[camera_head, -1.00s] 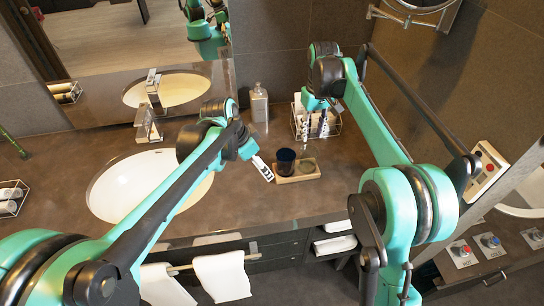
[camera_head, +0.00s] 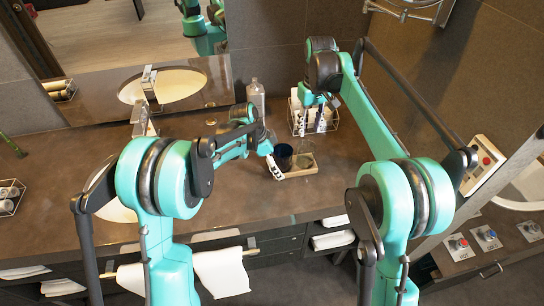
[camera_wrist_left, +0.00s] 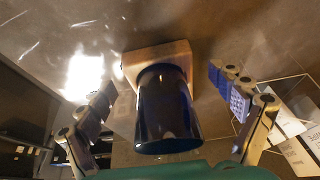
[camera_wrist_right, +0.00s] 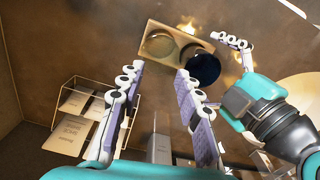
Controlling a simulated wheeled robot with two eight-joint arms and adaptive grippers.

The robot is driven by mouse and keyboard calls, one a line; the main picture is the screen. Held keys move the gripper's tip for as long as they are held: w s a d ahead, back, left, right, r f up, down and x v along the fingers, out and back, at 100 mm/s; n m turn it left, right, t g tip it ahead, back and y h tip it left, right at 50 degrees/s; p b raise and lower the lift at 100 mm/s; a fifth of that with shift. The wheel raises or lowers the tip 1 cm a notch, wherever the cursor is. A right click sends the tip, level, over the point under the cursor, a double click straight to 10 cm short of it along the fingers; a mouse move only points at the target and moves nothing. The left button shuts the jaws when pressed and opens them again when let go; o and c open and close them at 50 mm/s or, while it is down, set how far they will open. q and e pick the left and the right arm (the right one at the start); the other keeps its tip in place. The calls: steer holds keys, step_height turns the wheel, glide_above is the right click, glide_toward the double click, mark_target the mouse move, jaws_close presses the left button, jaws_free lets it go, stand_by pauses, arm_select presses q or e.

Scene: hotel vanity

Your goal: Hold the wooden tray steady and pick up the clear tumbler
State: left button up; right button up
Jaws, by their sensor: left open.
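The wooden tray (camera_head: 302,173) lies on the counter with the clear tumbler (camera_head: 306,160) at its right and a dark blue cup (camera_head: 284,156) at its left. My left gripper (camera_head: 274,167) is open at the tray's left end. In the left wrist view the blue cup (camera_wrist_left: 165,110) stands between its spread fingers, with the tray (camera_wrist_left: 155,54) behind; contact cannot be told. My right gripper (camera_head: 312,124) is open and empty, behind and above the tray. In the right wrist view the tumbler (camera_wrist_right: 158,44) is beyond its fingertips, near the cup (camera_wrist_right: 201,66).
A wire rack (camera_head: 297,122) with cards stands behind the tray, below my right gripper. The sink and tap (camera_head: 142,119) are on the left. The counter right of the tray is clear.

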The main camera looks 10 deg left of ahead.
arm_select(q)
steer(key=shift+w+d+f, duration=0.1)
steer(key=shift+d+f, duration=0.15)
steer(key=shift+f, duration=0.4)
